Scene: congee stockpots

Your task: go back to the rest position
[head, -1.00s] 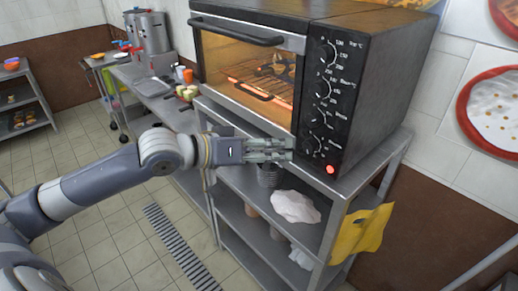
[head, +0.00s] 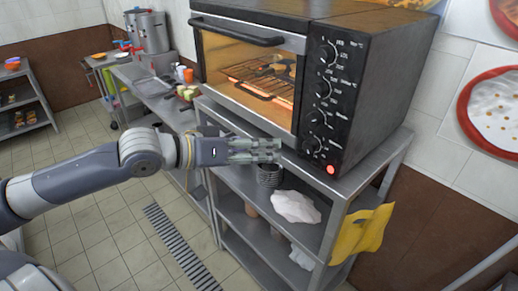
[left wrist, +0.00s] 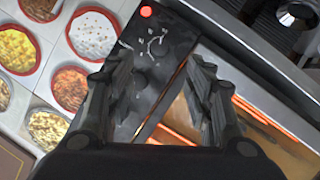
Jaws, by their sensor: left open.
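My left gripper (head: 268,150) is in front of the lower edge of the black oven (head: 375,90) in the head view, its fingers pointing right. It is open with nothing between its fingers. In the left wrist view the two dark fingers (left wrist: 160,95) stand apart in front of the oven's control panel (left wrist: 150,60) and its glowing glass door (left wrist: 185,120). The oven's door is shut and a red light (head: 330,170) glows on its panel. My right gripper is not in view.
The oven stands on a metal shelf unit (head: 345,185) with a white cloth (head: 295,207) below and a yellow cloth (head: 360,232) on its side. Stockpots (head: 152,32) stand at the back left. The tiled floor (head: 110,225) at left is open.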

